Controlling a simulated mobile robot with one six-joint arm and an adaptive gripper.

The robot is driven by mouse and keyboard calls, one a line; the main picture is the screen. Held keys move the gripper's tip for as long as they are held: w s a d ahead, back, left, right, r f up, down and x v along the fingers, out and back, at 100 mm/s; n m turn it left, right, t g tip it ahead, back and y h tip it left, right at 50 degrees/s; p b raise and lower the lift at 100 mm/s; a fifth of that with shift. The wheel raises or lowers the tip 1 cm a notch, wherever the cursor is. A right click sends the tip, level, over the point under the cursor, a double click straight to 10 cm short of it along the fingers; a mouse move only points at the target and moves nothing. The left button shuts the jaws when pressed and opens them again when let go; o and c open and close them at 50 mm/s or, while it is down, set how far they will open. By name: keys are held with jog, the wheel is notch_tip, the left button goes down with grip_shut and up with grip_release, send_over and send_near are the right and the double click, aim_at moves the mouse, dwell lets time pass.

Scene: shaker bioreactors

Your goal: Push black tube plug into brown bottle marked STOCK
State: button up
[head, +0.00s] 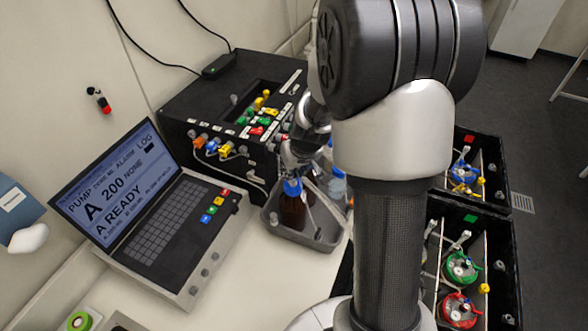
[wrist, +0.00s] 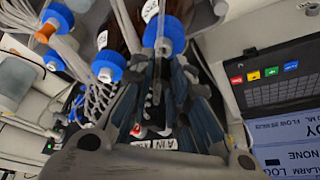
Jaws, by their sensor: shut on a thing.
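A brown bottle (head: 292,210) with a blue cap (head: 292,187) stands in a grey tray beside the black pump box. No STOCK marking can be read on it. In the wrist view, brown glass (wrist: 180,8) shows behind a blue cap (wrist: 170,28) just beyond the fingertips. My gripper (wrist: 163,72) is shut on a thin dark piece with a pale tube, which looks like the black tube plug; the fingers mostly hide it. In the head view my gripper (head: 297,150) is above the blue cap, partly hidden by my arm. Whether the plug touches the cap cannot be told.
The grey tray (head: 268,219) also holds clear bottles, partly hidden by my arm. The pump box (head: 180,105) with coloured connectors stands behind it. A laptop-like controller (head: 150,225) is to the left. Black crates with vessels (head: 460,268) are at right. Tubes (wrist: 95,105) hang near the gripper.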

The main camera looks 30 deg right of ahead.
jog(key=shift+f+b, duration=1)
jog(key=shift+b, duration=0.2)
dwell(1.0)
jog(key=o, duration=0.8)
jog(key=shift+s+r, duration=0.1)
jog(key=shift+r, duration=0.45)
jog(key=v, duration=1.1)
jog(key=shift+s, duration=0.15)
jog(key=shift+f, duration=0.1)
